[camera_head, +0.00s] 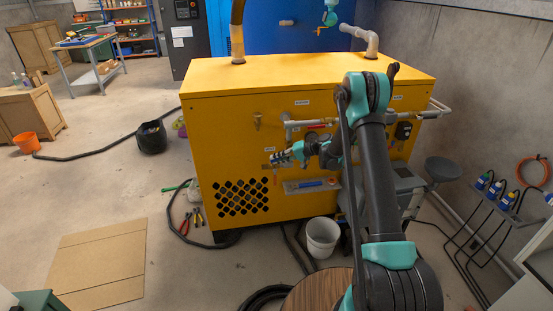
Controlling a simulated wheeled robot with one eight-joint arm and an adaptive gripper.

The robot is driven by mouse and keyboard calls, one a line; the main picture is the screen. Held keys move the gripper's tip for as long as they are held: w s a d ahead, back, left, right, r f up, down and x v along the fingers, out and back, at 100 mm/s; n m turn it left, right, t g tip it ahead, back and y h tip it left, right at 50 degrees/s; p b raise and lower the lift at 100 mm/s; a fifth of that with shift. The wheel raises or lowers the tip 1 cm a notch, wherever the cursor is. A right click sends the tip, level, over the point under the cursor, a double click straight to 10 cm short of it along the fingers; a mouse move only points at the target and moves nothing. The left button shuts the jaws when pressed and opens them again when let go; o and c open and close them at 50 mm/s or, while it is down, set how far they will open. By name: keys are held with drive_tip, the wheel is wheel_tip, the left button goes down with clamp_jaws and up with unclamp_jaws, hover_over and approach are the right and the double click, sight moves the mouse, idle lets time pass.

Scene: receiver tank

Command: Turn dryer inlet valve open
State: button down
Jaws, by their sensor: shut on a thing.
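A yellow dryer cabinet (225,130) stands in the middle of the view, with pipes and small valves on its front. A grey pipe (291,125) with a red handle (318,125) runs along the upper front. My gripper (279,158) is teal and black and points left, close to the cabinet front below that pipe. It is shut on a small valve handle, mostly hidden by the fingers. A small orange-red part (275,181) shows just under the fingertips. My arm hides part of the cabinet's right front. I cannot read the labels or tell the valve's exact angle.
A shelf with a blue item (311,184) juts from the cabinet below my gripper. A white bucket (322,236), a round wooden top (318,292) and hoses lie in front. A grey stool (442,169) is at right.

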drive_tip(key=shift+d, duration=0.1)
idle(0.3)
drive_tip(key=c, duration=1.5)
unclamp_jaws()
drive_tip(key=v, duration=1.2)
